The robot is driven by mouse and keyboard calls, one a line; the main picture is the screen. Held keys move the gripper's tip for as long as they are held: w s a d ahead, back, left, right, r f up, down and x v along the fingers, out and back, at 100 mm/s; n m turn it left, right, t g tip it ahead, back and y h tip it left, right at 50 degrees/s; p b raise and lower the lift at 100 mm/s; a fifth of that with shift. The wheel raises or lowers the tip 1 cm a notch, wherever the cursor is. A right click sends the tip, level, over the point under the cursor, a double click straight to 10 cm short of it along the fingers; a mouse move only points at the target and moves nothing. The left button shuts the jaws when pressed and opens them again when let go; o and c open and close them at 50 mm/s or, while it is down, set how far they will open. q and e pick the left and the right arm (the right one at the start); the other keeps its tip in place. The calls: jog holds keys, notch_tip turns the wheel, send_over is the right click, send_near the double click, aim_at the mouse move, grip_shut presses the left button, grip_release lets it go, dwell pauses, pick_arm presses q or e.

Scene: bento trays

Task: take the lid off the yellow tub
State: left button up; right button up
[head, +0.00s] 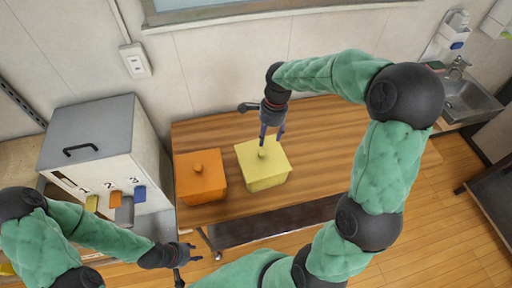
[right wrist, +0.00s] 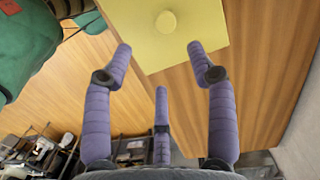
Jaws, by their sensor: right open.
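The yellow tub (head: 268,181) stands on the wooden table with its yellow lid (head: 247,157) on top. A round yellow knob (head: 262,154) sits at the lid's middle. My right gripper (head: 270,141) is above the lid, pointing down, close to the knob. In the right wrist view the knob (right wrist: 166,22) lies beyond the spread fingertips (right wrist: 158,48), and nothing is between the fingers. My left gripper (head: 185,262) is low at the left, in front of the table and away from the tub; its finger opening is unclear.
An orange lidded tub (head: 203,188) stands just left of the yellow one. A grey-lidded box (head: 100,125) with numbered, coloured tabs is further left. The wooden table (head: 320,135) is clear to the right. A sink (head: 470,98) is at the far right.

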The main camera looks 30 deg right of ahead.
send_over(262, 153)
jog(key=s+d, duration=0.1)
notch_tip(262, 153, down, 4)
jog(key=shift+f, duration=0.15)
jog(key=shift+w+a+f+b, duration=0.1)
jog(key=shift+w+f+b, duration=0.1)
jog(key=shift+f, duration=0.25)
jog(key=shift+w+f+b, duration=0.1)
jog(key=shift+f+b, duration=0.05)
jog(key=shift+f, duration=0.25)
jog(key=shift+w+a+f, duration=0.15)
jog(key=shift+f, duration=1)
jog(key=shift+w+a+f, duration=0.1)
jog(key=shift+f, duration=1.05)
jog(key=shift+c, duration=0.3)
grip_shut()
